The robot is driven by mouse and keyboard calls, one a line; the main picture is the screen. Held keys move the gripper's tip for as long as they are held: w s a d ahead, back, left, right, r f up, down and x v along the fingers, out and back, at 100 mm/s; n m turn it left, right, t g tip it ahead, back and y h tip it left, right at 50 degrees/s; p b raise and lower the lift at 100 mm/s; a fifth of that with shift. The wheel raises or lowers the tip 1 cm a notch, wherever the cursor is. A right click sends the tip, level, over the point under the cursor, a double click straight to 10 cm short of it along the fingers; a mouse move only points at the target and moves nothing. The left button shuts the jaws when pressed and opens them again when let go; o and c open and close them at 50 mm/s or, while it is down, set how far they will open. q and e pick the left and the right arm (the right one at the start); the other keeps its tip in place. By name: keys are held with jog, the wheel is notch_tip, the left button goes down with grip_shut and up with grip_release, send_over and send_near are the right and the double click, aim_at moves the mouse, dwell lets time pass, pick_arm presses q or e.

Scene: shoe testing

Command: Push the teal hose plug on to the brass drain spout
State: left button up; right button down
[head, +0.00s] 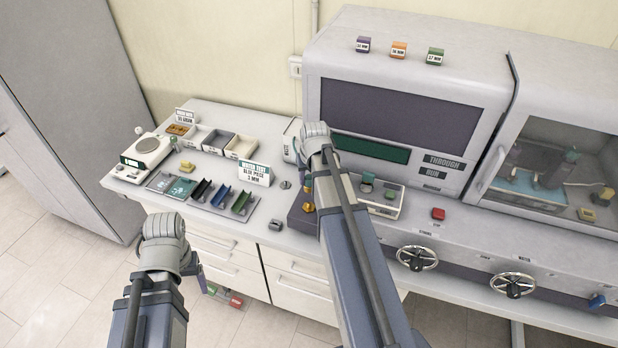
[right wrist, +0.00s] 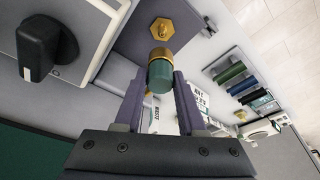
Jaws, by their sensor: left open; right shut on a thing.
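The teal hose plug (right wrist: 160,77) is between the fingers of my right gripper (right wrist: 158,84) in the right wrist view, and the gripper is shut on it. A copper-coloured band sits at the plug's far end. Just beyond it is the brass drain spout (right wrist: 163,29), with a hexagonal base on a dark purple-grey block. I cannot tell whether plug and spout touch. In the head view the brass spout (head: 308,207) shows beside my right arm, which hides most of the gripper and the plug. My left gripper (head: 199,270) is open and empty, in front of the bench.
A black knob (right wrist: 46,47) stands close by in the right wrist view. A tray with several dark holders (head: 222,198) and a sign (head: 255,173) lie left of the spout. The large grey machine (head: 400,65) rises behind. A red button (head: 438,214) and handwheels (head: 417,258) are at right.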

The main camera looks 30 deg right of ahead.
jog(key=shift+s+a+r, duration=0.2)
jog(key=shift+s+r, duration=0.05)
jog(key=shift+w+d+f, duration=0.15)
jog(key=shift+w+f, duration=0.05)
jog(key=shift+f, duration=0.1)
jog(key=shift+s+f+b, duration=0.15)
jog(key=shift+f+b, duration=0.5)
jog(key=shift+b, duration=0.25)
jog(key=b, duration=0.4)
send_over(309, 203)
notch_tip(309, 203, down, 4)
jog(key=shift+f, duration=0.1)
jog(key=shift+f+b, duration=1.45)
jog(key=shift+b, duration=0.05)
dwell(0.4)
jog(key=shift+c, duration=2.1)
grip_release()
